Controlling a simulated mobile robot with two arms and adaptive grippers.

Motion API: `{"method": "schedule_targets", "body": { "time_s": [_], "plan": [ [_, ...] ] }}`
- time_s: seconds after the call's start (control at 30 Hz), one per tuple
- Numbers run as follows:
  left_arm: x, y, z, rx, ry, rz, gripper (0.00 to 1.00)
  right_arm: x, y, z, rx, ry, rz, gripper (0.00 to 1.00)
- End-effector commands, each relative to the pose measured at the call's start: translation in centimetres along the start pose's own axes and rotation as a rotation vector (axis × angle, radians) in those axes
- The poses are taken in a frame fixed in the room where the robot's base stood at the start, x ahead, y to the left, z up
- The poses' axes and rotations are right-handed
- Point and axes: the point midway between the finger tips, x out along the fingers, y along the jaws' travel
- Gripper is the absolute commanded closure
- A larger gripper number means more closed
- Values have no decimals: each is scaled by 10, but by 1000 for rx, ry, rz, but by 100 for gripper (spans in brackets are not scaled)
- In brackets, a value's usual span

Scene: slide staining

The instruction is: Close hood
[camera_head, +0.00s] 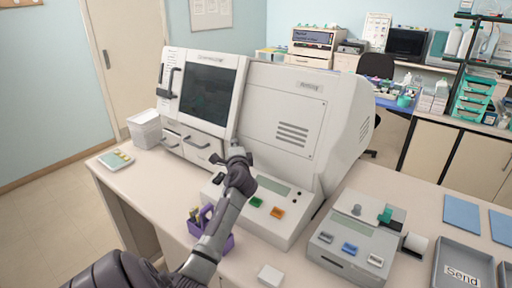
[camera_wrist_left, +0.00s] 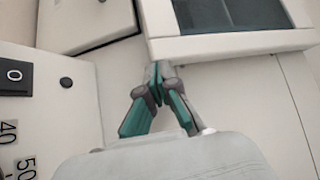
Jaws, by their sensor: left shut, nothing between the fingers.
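The staining machine (camera_head: 303,112) is a large white unit on the bench. Its hood (camera_head: 226,103) is a white-framed panel with a dark window, standing steeply at the machine's left part. I cannot tell how far it is open. In the left wrist view, the hood's lower frame (camera_wrist_left: 236,44) crosses the top right. My left gripper (camera_head: 237,155) is in front of the machine, just below and right of the hood's lower right corner. Its fingertips (camera_wrist_left: 159,73) are together and empty, close to the frame's lower edge. I cannot tell whether they touch. My right gripper is not in view.
White drawers with dark handles (camera_head: 198,145) sit below the hood. A purple holder (camera_head: 222,243) stands beneath my left arm. A grey device (camera_head: 352,243) and a tray marked Send (camera_head: 462,263) are at the right. Bare bench (camera_head: 155,178) lies at the left.

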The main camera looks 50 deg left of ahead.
Motion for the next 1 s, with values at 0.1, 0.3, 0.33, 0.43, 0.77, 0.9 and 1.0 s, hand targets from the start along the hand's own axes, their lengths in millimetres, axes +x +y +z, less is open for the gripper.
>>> {"method": "schedule_targets", "body": {
  "time_s": [0.1, 0.3, 0.33, 0.43, 0.77, 0.9, 1.0],
  "plan": [
    [17, 0, 18, 3, -4, 0, 100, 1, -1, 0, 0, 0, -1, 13],
    [32, 1, 32, 1, -2, 1, 100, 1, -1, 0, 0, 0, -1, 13],
    [33, 1, 33, 1, -1, 1, 100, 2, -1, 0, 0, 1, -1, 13],
    [36, 1, 36, 0, -1, 1, 100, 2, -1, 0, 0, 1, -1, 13],
    [37, -1, 37, 0, -3, -1, 100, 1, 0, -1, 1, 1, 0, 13],
    [37, -1, 37, 0, -3, -2, 100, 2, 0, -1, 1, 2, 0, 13],
    [37, -2, 36, 0, -2, -3, 100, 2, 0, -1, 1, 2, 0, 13]
  ]
}}
